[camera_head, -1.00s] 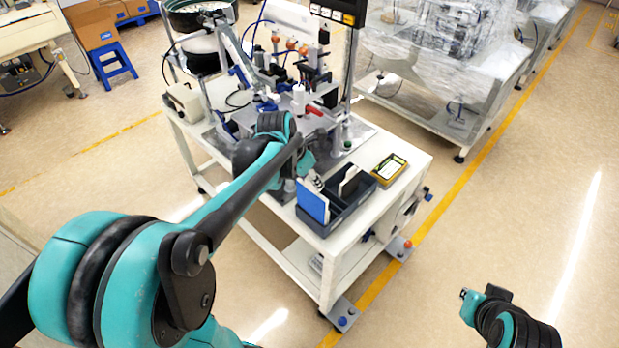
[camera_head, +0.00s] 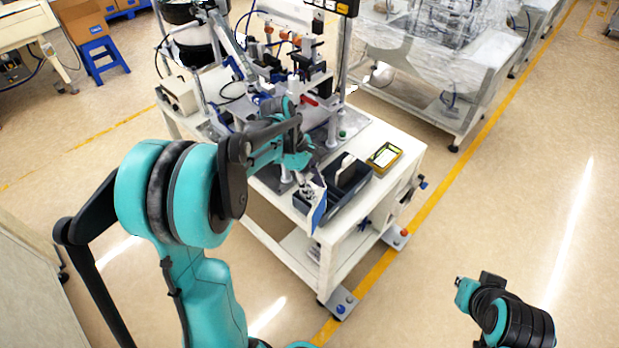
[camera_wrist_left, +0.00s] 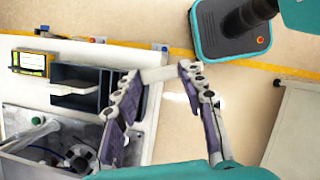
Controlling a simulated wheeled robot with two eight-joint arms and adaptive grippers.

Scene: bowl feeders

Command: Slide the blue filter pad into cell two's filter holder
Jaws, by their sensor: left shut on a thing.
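The blue filter pad (camera_head: 318,213) is held at the tips of my left gripper (camera_head: 309,186), tilted, at the front left of the dark bin. In the left wrist view only a pale narrow side of the pad (camera_wrist_left: 158,74) shows, between the two fingers of the gripper (camera_wrist_left: 160,76). The bin (camera_head: 345,200) stands on the white cart's front corner and holds a white pad (camera_head: 344,165). I cannot pick out the filter holder on the machine (camera_head: 285,80), partly hidden by my left arm. My right gripper (camera_head: 464,290) is low at the right, its fingers unclear.
A yellow-framed device (camera_head: 385,156) lies on the cart (camera_head: 400,150) right of the bin. The machine's posts and tubes crowd the back of the cart. Wrapped equipment (camera_head: 450,60) stands behind at the right.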

